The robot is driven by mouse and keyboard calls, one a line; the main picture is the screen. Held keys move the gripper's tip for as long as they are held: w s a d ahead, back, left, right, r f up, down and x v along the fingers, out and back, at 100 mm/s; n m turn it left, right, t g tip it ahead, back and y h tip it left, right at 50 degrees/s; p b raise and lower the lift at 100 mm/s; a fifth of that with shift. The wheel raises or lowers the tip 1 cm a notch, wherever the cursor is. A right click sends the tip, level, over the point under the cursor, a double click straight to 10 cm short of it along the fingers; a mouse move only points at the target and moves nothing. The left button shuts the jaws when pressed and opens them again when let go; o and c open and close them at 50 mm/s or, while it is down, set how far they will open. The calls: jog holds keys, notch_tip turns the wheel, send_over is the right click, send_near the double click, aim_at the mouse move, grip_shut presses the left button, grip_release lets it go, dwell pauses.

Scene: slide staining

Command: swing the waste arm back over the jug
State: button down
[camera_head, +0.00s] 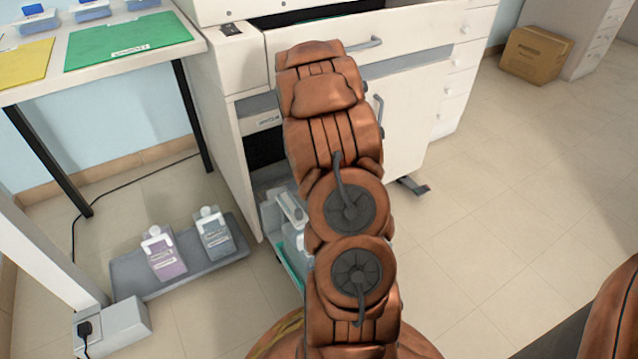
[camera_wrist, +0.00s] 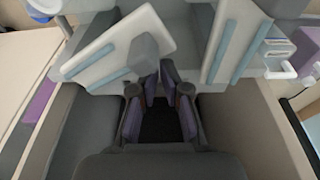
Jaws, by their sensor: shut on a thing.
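In the wrist view my gripper (camera_wrist: 160,92) has its two dark, purple-padded fingers close together. It is shut at a grey block-like knob (camera_wrist: 144,52) on a tilted white plate with a blue-grey stripe (camera_wrist: 108,52), which looks like the waste arm. The fingers hide the exact grip. In the head view my brown arm covers my gripper. A pale, flat piece (camera_head: 291,207) shows in the open lower bay of the white cabinet, left of my arm. A translucent container, likely the jug (camera_head: 294,243), stands below it, partly hidden by my arm.
The white cabinet (camera_head: 408,120) has an open drawer above. A grey floor tray (camera_head: 128,272) holds a purple-labelled bottle (camera_head: 165,254) and a grey-labelled bottle (camera_head: 214,234). A table (camera_head: 95,65) stands at the left. A cardboard box (camera_head: 535,54) sits far right.

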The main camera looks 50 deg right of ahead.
jog(key=shift+s+a+f, duration=0.5)
jog(key=shift+a+f, duration=0.1)
jog(key=shift+f, duration=0.1)
jog(key=shift+s+d, duration=0.1)
jog(key=shift+s, duration=1.2)
jog(key=shift+s+d+r, duration=0.45)
jog(key=shift+d, duration=0.1)
jog(key=shift+s+r, duration=0.1)
jog(key=shift+s+d, duration=0.55)
jog(key=shift+s, duration=0.25)
jog(key=shift+s+d, duration=0.55)
jog(key=shift+s, duration=0.25)
